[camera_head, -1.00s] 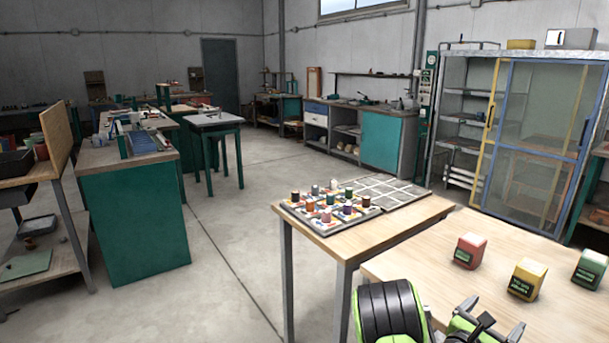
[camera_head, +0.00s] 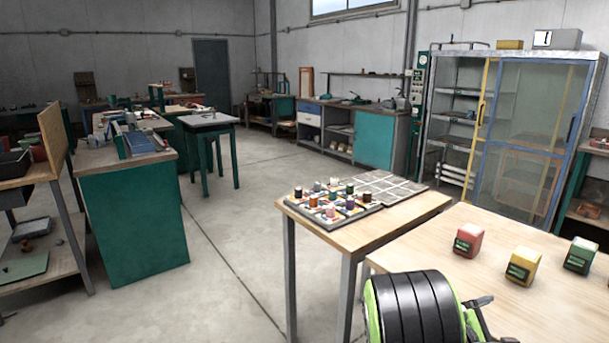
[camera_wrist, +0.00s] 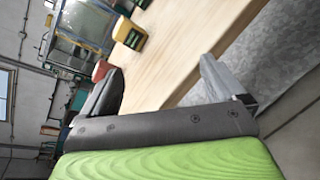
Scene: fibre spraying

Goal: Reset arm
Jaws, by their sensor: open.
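My arm, black and green, shows at the bottom right of the head view, in front of the near wooden table (camera_head: 500,262). In the wrist view my gripper (camera_wrist: 165,85) has its two fingers spread wide apart with nothing between them. Beyond them lie the wooden table top and the grey floor. The gripper is mostly out of the head view; only a small part near the bottom edge may show.
A red block (camera_head: 468,242), a yellow block (camera_head: 523,264) and a green block (camera_head: 582,255) stand on the near table. A tray of coloured spools (camera_head: 334,207) sits on the table behind. A glass-doored cabinet (camera_head: 530,130) stands at the right. Open floor (camera_head: 240,270) lies left.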

